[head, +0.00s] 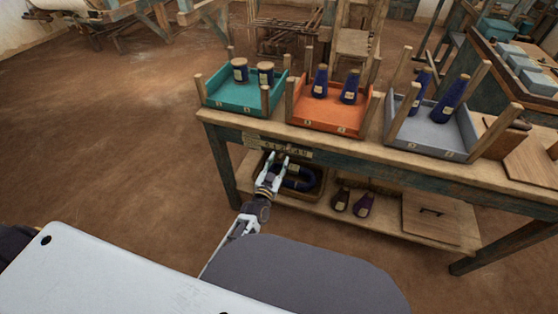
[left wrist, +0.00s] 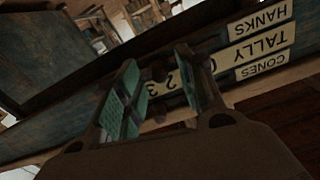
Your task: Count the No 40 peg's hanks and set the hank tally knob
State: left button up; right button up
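The tally board (head: 290,151) is a pale labelled strip on the front edge of the wooden table. In the left wrist view, its labels appear upside down: HANKS (left wrist: 261,19), TALLY (left wrist: 261,45) and CONES (left wrist: 263,64), with digits beside them. A small dark knob (left wrist: 159,73) shows between the finger lines. My left gripper (head: 277,158) is at the board with its fingers apart; it also shows open in the left wrist view (left wrist: 158,85). I cannot tell whether a finger touches a knob. A blue hank (head: 298,182) lies on the lower shelf, partly hidden by the gripper. No peg marked No 40 is readable.
On the table stand a teal tray (head: 222,104), an orange tray (head: 325,122) and a grey tray (head: 432,138), each with corner posts and dark-blue yarn packages. Dark cones (head: 363,205) and a wooden panel (head: 425,222) are on the lower shelf. The floor at left is clear.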

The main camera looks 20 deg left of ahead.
pick_arm(q)
jog(key=s, duration=1)
jog(key=shift+a, duration=0.2)
jog(key=shift+w, duration=0.1)
dwell(0.6)
